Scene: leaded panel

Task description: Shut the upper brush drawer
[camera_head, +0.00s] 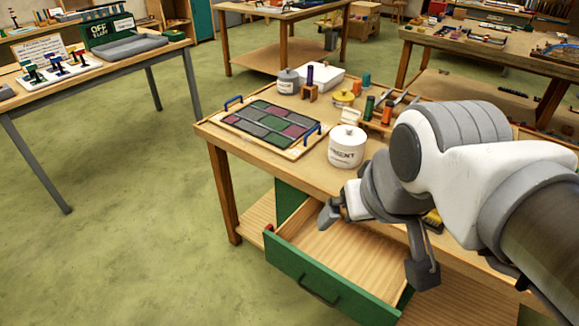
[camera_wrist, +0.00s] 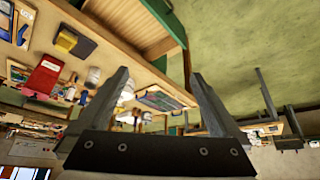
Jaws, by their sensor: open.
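An open drawer with a green front (camera_head: 325,283) and a dark bar handle (camera_head: 318,292) sticks out from under the wooden workbench. Its pale wooden inside (camera_head: 335,250) looks empty where it shows; my arm hides part of it. Whether another drawer lies below it, I cannot tell. My gripper (camera_head: 376,248) is open and empty, above the drawer's right part and near the bench's front edge. In the wrist view the open fingers (camera_wrist: 158,75) have nothing between them, and the drawer's green front (camera_wrist: 166,20) shows tilted at the top.
On the bench top (camera_head: 300,168) stand a leaded glass panel (camera_head: 270,124), a white lidded pot (camera_head: 347,147), a grey pot (camera_head: 288,82) and a white tray (camera_head: 320,76). A small red thing (camera_head: 269,228) sits at the drawer's left corner. The green floor (camera_head: 130,250) to the left is clear.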

